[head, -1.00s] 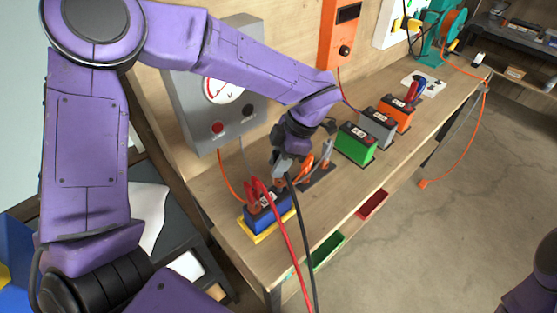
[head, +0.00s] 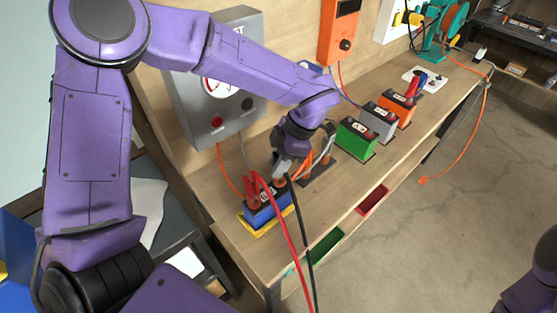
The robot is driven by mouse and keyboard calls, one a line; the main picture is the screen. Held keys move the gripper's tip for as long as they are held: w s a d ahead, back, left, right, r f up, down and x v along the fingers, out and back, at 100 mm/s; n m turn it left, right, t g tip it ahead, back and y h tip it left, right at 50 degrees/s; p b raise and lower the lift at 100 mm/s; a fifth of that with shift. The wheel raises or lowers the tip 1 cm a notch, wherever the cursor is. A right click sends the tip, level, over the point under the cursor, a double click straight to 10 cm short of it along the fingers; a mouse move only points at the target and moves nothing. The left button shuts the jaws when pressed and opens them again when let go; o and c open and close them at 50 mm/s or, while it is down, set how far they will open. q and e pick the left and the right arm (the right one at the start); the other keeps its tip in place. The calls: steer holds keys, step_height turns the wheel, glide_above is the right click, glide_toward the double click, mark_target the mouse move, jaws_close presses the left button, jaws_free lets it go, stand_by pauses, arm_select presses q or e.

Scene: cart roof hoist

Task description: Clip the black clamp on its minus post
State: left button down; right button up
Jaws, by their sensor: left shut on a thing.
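The blue battery (head: 268,213) sits on a yellow tray (head: 246,228) at the near left end of the bench. A red clamp (head: 254,187) stands on the battery's left post, with its red cable running down over the bench edge. My left gripper (head: 281,172) is shut on the black clamp, low over the battery's right end. The clamp is mostly hidden by the gripper. Its black cable (head: 302,228) hangs down beside the red one. The minus post is hidden, so I cannot tell whether the clamp touches it. My right gripper is out of view.
Green (head: 355,140), grey (head: 379,122) and orange (head: 397,108) batteries stand further along the bench. A grey meter box (head: 245,65) is on the back wall behind my left arm. Green (head: 327,246) and red (head: 373,199) bins are at the front edge.

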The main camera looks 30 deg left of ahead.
arm_select(q)
steer(key=shift+f, duration=0.5)
steer(key=c, duration=0.8)
jaws_free()
steer(key=b+v, duration=0.2)
steer(key=v, duration=0.8)
steer(key=shift+r, duration=0.25)
steer(key=shift+w+d, duration=0.1)
